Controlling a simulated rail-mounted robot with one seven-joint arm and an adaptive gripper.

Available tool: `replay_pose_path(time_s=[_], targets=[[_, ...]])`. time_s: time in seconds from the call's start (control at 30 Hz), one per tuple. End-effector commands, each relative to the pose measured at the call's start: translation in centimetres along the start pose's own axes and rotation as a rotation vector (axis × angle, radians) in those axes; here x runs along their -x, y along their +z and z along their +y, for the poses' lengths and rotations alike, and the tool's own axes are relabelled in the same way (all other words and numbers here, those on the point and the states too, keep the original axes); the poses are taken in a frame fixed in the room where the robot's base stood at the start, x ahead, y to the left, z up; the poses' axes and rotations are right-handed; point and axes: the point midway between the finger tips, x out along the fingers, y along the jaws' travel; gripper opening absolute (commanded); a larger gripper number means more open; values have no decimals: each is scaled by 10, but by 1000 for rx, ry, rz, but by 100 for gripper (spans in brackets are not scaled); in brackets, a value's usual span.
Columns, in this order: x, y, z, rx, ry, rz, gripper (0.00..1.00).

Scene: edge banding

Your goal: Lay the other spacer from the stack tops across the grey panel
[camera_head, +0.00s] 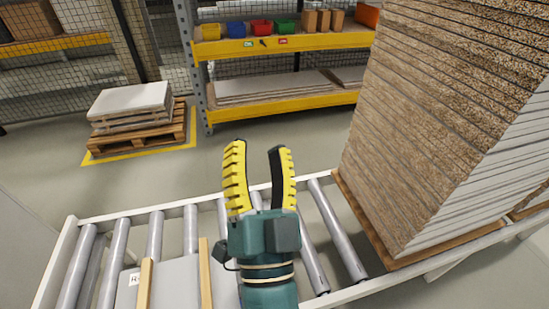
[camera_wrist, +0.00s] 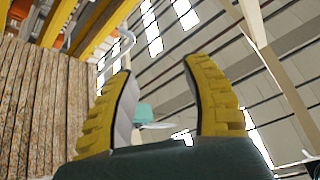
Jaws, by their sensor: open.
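The grey panel (camera_head: 176,284) lies on the roller conveyor at the bottom of the head view, cut off by the lower edge. Two pale wooden strips, apparently spacers, lie across it: one at the left (camera_head: 145,284) and one at the right (camera_head: 205,276). My gripper (camera_head: 257,150) is open and empty, raised to the right of the panel and left of the tall board stack (camera_head: 425,130). The stack's top is out of the head view, and no spacer shows on it. In the wrist view my gripper's fingers (camera_wrist: 159,68) point up, with nothing between them.
Conveyor rollers (camera_head: 330,230) lie between panel and stack. The stack's edges also show in the wrist view (camera_wrist: 40,110). Behind are a yellow-edged shelf (camera_head: 280,101) with bins and boards, and a pallet (camera_head: 140,135) bearing panels. The floor between is clear.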

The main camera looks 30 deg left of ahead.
Motion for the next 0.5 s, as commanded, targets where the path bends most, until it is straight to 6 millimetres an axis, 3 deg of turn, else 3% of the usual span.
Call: replay_pose_path(time_s=[0.03,0.1,0.2,0.3,0.5], targets=[[16,-51,28,214,117,34,49],[44,-106,59,466,292,48,49],[86,-164,85,695,503,51,49],[113,-193,95,803,626,46,49],[122,-200,98,832,664,41,49]])
